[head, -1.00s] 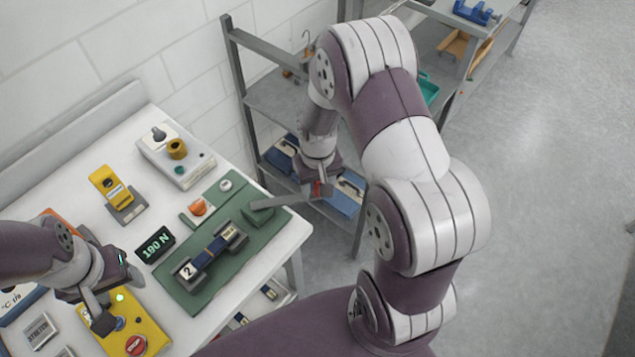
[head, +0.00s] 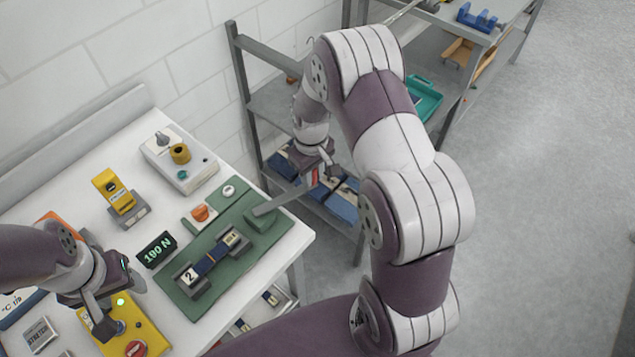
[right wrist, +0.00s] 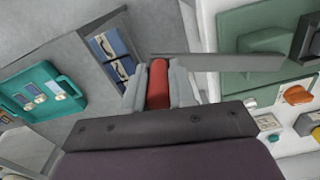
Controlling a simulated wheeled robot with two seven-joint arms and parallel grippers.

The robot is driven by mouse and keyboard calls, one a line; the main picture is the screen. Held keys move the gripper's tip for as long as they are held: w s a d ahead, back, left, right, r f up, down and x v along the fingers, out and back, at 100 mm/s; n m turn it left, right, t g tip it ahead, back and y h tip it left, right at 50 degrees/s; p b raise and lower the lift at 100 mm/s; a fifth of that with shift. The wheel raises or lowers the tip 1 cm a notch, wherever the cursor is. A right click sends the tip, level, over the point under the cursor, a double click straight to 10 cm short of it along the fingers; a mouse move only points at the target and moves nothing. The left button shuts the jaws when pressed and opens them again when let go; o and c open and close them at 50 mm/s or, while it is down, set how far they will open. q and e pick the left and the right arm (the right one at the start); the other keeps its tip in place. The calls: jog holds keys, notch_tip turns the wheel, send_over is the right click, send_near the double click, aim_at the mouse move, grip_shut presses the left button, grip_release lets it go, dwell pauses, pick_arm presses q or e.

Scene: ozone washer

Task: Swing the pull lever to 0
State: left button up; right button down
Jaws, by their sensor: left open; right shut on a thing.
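The pull lever (head: 284,199) is a flat grey bar. It runs from a block on the green base plate (head: 190,300) out past the table's right edge, slanting toward the shelf. My right gripper (head: 317,176) is shut on its red grip (head: 312,177); in the right wrist view the red grip (right wrist: 158,84) stands between both fingers and the bar (right wrist: 225,62) leads right. The display (head: 157,250) reads 190 N. A specimen (head: 211,255) with a blue middle and end blocks lies on the plate. My left gripper (head: 118,300) is open above the yellow box (head: 145,334).
A grey shelf rack (head: 250,108) with blue boxes (head: 342,206) stands close behind my right gripper. A teal tray (head: 424,101) sits further right. An orange knob (head: 200,213) and a white control box (head: 178,160) are on the table. The floor at right is clear.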

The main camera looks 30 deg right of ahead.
jog(key=shift+w+a+r+n, duration=0.1)
jog(key=shift+w+a+n, duration=0.1)
jog(key=shift+w+n, duration=0.5)
jog(key=shift+w+a+f+n, duration=0.1)
jog(key=shift+w+a+n, duration=0.1)
jog(key=shift+w+n, duration=0.5)
jog(key=shift+w+a+r+n, duration=0.15)
jog(key=shift+w+n, duration=0.25)
jog(key=shift+w, duration=0.5)
jog(key=c, duration=1)
grip_release()
jog(key=shift+o, duration=0.4)
jog(key=shift+a, duration=0.1)
notch_tip(320, 180, up, 12)
jog(key=shift+r+b, duration=0.25)
jog(key=shift+b, duration=0.05)
